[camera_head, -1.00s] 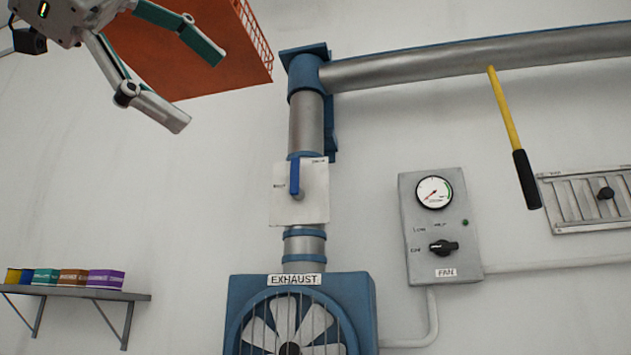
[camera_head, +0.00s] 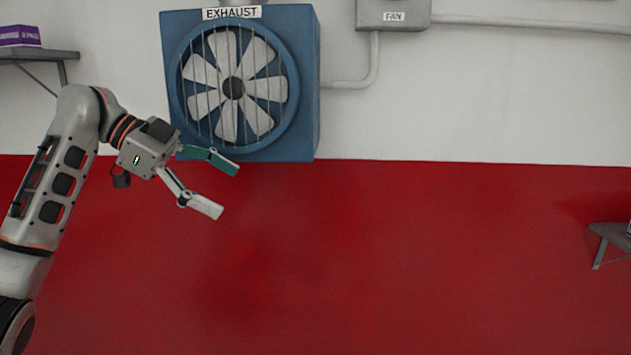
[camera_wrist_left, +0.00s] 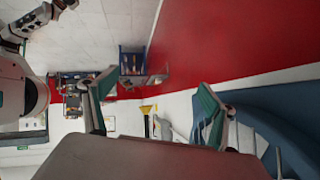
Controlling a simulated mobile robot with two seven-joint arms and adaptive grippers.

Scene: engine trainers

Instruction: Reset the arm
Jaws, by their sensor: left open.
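My left arm comes in from the left in the head view. My left gripper (camera_head: 228,190) is open and empty, its two fingers spread and pointing right and slightly down. It appears just below and left of the exhaust fan's lower edge; one green-padded finger overlaps the fan box's bottom in the picture. In the left wrist view the open fingers (camera_wrist_left: 155,95) frame empty space, with nothing between them close by. My right gripper is not in view.
The blue exhaust fan (camera_head: 305,95) is on the wall. A grey fan control box (camera_head: 392,14) is at the top. A shelf (camera_head: 40,55) with a purple box (camera_head: 20,36) is at the left. Another shelf (camera_head: 612,235) is at the right edge. The red wall area (camera_head: 420,260) is clear.

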